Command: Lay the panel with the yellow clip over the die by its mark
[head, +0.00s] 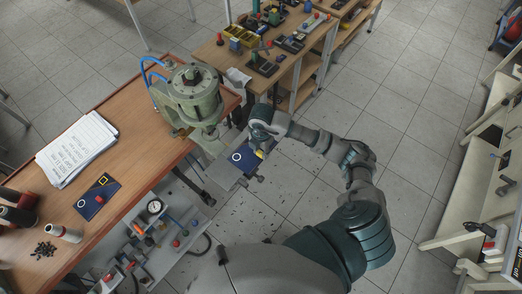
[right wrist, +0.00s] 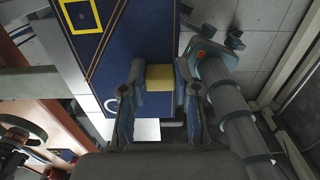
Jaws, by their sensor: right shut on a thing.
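My right gripper (head: 262,146) is shut on the yellow clip (head: 260,154) of a dark blue panel (head: 246,160). In the right wrist view the yellow clip (right wrist: 159,78) sits between the two fingers (right wrist: 158,100), and the panel (right wrist: 140,40) spreads beyond them. A white ring shows on the panel in the head view, and a yellow square outline in the wrist view. The panel is over or near a grey metal plate (head: 223,177) beside the green press (head: 192,98); I cannot tell whether they touch. I cannot make out the die for certain. My left gripper is out of view.
Another dark blue panel (head: 101,188) with a red clip lies on the wooden bench (head: 135,140), near a paper stack (head: 77,148) and dark cylinders. A pneumatic unit with a gauge (head: 155,207) stands below. A cluttered bench is behind; the tiled floor at right is open.

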